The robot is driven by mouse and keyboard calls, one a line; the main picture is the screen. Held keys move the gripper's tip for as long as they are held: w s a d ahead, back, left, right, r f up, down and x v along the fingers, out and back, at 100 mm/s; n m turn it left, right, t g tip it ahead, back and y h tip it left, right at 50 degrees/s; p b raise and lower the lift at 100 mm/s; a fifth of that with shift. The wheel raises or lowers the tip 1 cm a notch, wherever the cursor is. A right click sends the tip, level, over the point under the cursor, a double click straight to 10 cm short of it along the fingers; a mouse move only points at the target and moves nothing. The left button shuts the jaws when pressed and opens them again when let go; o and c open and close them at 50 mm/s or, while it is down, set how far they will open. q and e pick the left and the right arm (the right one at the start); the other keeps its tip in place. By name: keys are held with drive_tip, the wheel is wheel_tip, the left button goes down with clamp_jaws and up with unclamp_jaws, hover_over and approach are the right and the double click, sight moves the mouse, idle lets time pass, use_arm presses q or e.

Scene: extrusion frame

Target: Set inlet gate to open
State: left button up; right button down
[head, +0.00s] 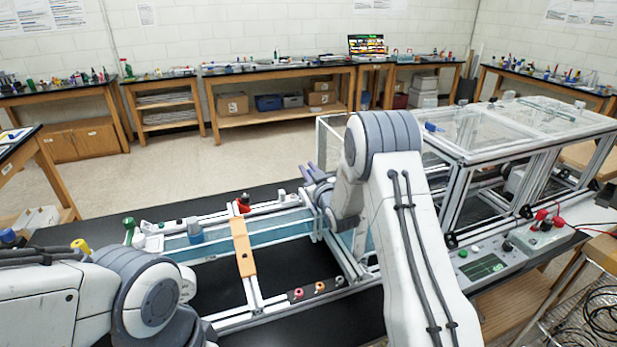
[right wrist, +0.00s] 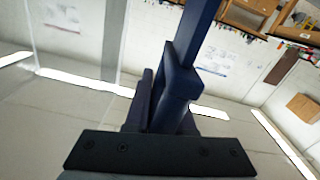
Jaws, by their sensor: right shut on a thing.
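My right gripper (head: 308,172) is beside the far end of the blue water channel (head: 275,228), its purple-grey fingers pointing up and left. In the right wrist view its dark fingers (right wrist: 160,105) are shut on a blue bar (right wrist: 205,35) that runs up out of the picture. This bar may belong to the inlet gate; I cannot tell for sure. My right arm hides the channel's right end, so the gate's position cannot be read. My left arm comes in at the lower left, and its gripper does not show.
An orange-brown bar (head: 243,247) lies across the channel, with a blue-grey cylinder (head: 195,230) to its left. Small coloured knobs (head: 320,287) sit on the front rail. A clear-topped extrusion frame (head: 520,130) and a control box (head: 485,266) stand at the right.

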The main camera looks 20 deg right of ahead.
drive_tip(key=shift+d+r, duration=0.15)
drive_tip(key=c, duration=0.8)
unclamp_jaws()
drive_tip(key=shift+s+f+b, duration=0.2)
drive_tip(key=shift+s+b, duration=0.15)
drive_tip(key=shift+s, duration=0.1)
drive_tip(key=s+b, duration=0.3)
drive_tip(key=s, duration=0.6)
drive_tip(key=shift+s+b, duration=0.25)
drive_tip(key=shift+b, duration=0.15)
drive_tip(key=shift+d+r, duration=0.1)
